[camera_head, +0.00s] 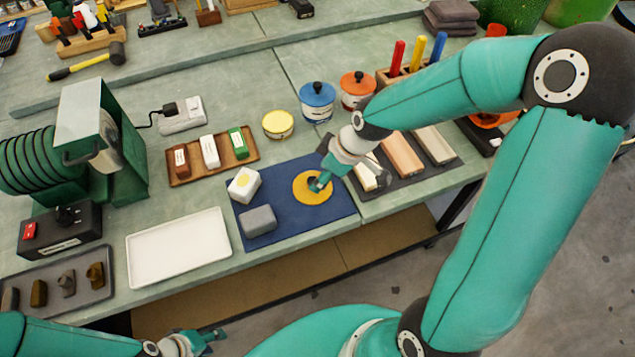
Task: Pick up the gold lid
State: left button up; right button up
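The gold lid (303,193) is a flat round yellow disc lying on the blue mat (335,216). My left gripper (216,340) is low at the bottom edge, in front of the bench and away from the lid. Its fingers look apart, with nothing between them.
A white block (243,184) and a grey block (258,221) share the mat. A yellow-topped tin (278,124), blue-lidded tin (317,101) and orange-lidded tin (357,88) stand behind. A dark tray of bars (401,154) is close right. The white tray (179,247) is empty.

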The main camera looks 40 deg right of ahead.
aim_at(313, 180)
jog(key=shift+w+p+x, duration=0.15)
jog(key=shift+p+x, duration=0.2)
jog(key=shift+x, duration=0.9)
jog(key=shift+w+p+x, duration=0.2)
jog(key=shift+p+x, duration=0.1)
jog(key=shift+x, duration=1)
jog(key=shift+s+a+r, duration=0.1)
jog(key=shift+a, duration=0.05)
grip_shut()
